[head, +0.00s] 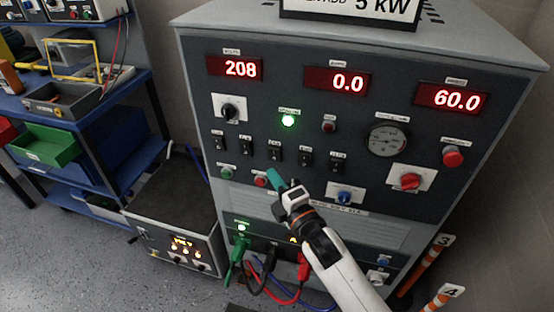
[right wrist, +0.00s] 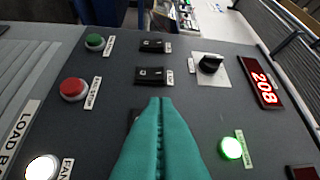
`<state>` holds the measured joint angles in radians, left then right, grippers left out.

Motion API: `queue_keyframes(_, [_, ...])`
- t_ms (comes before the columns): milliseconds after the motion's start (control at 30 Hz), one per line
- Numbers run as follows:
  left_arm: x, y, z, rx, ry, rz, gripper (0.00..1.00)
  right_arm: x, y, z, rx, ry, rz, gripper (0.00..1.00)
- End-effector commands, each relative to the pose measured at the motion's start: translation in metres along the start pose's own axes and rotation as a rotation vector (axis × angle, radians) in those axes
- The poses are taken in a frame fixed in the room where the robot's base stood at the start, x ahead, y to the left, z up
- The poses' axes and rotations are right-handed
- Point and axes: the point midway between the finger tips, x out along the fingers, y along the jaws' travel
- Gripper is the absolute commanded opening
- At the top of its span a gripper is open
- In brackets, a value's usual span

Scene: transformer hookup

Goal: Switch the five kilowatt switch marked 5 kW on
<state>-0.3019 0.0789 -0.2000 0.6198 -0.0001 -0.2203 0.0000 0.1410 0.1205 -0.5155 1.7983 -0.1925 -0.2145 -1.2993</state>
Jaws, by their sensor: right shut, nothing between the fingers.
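A row of several small black rocker switches crosses the grey load bank panel (head: 240,180) in the head view. Their labels are too small to read, so I cannot tell which is marked 5 kW. The third switch from the left (head: 276,153) sits just above my right gripper (head: 271,174) in the picture. The gripper's teal fingers are closed together and empty. In the right wrist view, the right gripper (right wrist: 160,102) partly covers this third switch (right wrist: 133,116); the first two switches (right wrist: 155,45) (right wrist: 150,75) are clear. Contact cannot be made out. My left gripper is not in view.
Red displays show 208 (head: 235,68), 0.0 (head: 336,80) and 60.0 (head: 450,97). A green lamp (head: 288,121) is lit. A green button (head: 227,173) and red button (head: 260,180) lie below the switches. Coloured cables (head: 285,290) hang below. Blue shelves (head: 110,130) stand left.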

Motion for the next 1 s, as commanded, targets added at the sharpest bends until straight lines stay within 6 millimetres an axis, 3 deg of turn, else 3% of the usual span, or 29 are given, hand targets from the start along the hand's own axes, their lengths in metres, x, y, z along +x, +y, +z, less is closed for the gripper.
queue_keyframes(100, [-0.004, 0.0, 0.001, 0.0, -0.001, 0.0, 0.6, 0.023, -0.002, -0.004, -0.001, 0.001, 0.0, 0.0])
queue_keyframes(300, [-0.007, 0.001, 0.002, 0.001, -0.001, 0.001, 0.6, 0.04, -0.001, -0.023, -0.001, 0.0, 0.0, 0.0])
queue_keyframes(767, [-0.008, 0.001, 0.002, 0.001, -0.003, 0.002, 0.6, 0.045, 0.001, -0.029, 0.001, 0.0, 0.001, 0.0])
queue_keyframes(967, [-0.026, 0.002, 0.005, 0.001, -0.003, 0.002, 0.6, 0.049, -0.007, -0.032, 0.03, -0.002, 0.034, 0.0])
queue_keyframes(1000, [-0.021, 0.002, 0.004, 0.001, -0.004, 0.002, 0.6, 0.048, -0.001, -0.031, 0.034, -0.002, 0.035, 0.0])
